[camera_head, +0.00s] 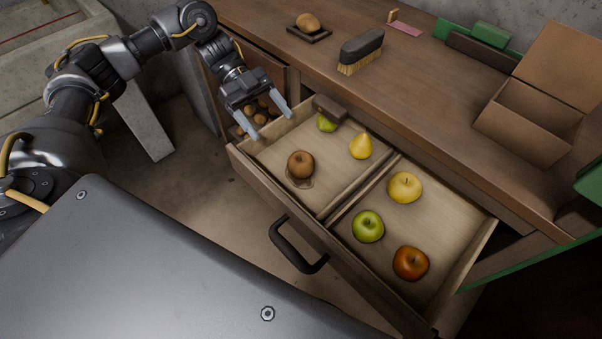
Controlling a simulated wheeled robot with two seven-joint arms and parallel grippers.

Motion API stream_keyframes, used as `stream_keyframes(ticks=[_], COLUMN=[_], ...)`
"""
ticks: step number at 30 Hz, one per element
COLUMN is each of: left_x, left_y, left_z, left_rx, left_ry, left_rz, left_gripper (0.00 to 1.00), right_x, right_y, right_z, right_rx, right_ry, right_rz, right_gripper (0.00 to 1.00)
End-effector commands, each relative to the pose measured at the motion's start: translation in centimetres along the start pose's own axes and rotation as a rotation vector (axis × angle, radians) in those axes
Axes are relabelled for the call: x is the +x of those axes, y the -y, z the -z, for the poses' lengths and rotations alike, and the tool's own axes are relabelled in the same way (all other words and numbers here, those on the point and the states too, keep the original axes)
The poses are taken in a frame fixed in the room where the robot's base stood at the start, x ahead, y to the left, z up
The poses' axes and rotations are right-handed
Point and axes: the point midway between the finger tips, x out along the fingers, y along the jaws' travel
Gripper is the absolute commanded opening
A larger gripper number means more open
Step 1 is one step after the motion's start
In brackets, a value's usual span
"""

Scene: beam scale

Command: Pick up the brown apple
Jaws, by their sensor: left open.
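The brown apple (300,164) lies in the left compartment of an open wooden drawer (375,265), toward its front. A darker stain shows on the drawer floor around its base. My left gripper (269,122) is open and empty, above the back left corner of the drawer. It is up and to the left of the brown apple in the picture, apart from it. My right gripper is not in view.
A yellow pear (360,146), a green fruit (327,122) and a brown block (330,109) share the left compartment. The right one holds yellow (405,187), green (368,226) and red-orange (411,263) apples. A brush (361,50) and an open box (530,115) stand on the worktop.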

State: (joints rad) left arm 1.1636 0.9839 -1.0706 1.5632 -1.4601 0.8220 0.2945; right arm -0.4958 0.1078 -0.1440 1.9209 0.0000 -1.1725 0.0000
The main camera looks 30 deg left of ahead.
Motion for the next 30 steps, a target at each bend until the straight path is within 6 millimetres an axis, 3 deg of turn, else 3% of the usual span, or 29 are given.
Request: stream_keyframes(ticks=[5,15,23,30], left_x=[0.6,5.2,6.1,9.6], left_y=[-0.1,-0.1,0.0,0.2], left_z=[0.0,0.0,-0.1,-0.3], left_rx=[0.000,0.000,-0.001,0.001], left_ry=[0.000,0.000,-0.001,-0.001], left_rz=[-0.003,-0.002,-0.001,-0.002], left_gripper=[0.77,0.77,0.77,0.77], right_x=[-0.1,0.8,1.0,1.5], right_y=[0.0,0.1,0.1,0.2], right_z=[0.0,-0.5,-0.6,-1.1], right_rx=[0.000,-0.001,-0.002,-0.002], right_ry=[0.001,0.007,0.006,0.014], right_rz=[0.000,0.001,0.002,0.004], right_gripper=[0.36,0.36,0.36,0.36])
